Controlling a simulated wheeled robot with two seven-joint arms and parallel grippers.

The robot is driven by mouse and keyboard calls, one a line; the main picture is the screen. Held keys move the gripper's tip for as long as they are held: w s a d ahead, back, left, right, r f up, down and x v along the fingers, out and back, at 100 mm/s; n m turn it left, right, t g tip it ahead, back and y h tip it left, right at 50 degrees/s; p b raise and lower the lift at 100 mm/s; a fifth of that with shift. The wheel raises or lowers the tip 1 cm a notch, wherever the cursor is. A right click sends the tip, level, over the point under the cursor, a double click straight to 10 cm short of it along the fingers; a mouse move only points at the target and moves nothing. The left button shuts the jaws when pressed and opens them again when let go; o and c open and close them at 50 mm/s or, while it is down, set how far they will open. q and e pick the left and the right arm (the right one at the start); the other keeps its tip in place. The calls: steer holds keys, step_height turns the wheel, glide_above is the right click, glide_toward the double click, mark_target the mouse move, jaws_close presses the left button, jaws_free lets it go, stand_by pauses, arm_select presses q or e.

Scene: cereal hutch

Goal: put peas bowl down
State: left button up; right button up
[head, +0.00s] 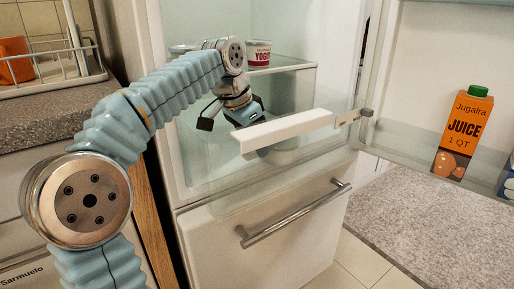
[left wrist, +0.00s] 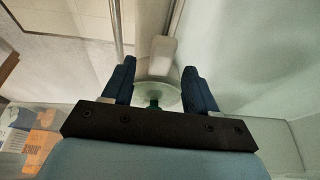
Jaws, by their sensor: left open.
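My left gripper (head: 238,114) is inside the open fridge, behind the white bar. Its two dark fingers stand apart in the left wrist view (left wrist: 159,70). A pale, round, see-through dish, likely the peas bowl (left wrist: 168,97), shows between and beyond the fingers. A small dark green patch sits at its near side, and the gripper's black bar hides part of it. I cannot tell whether the fingers touch the dish. My right gripper is in neither view.
The fridge holds a yogurt tub (head: 258,53) on a glass shelf at the back. A white bar (head: 282,131) crosses in front of the gripper. The open door, at right, carries an orange juice carton (head: 463,133). A closed drawer with a metal handle (head: 293,218) is below.

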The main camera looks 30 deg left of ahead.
arm_select(q)
steer(key=p+v, duration=0.2)
steer(key=v, duration=0.5)
steer(key=shift+w+r, duration=0.1)
steer(key=shift+r, duration=0.05)
steer(key=shift+s+r, duration=0.2)
steer(key=shift+r, duration=0.15)
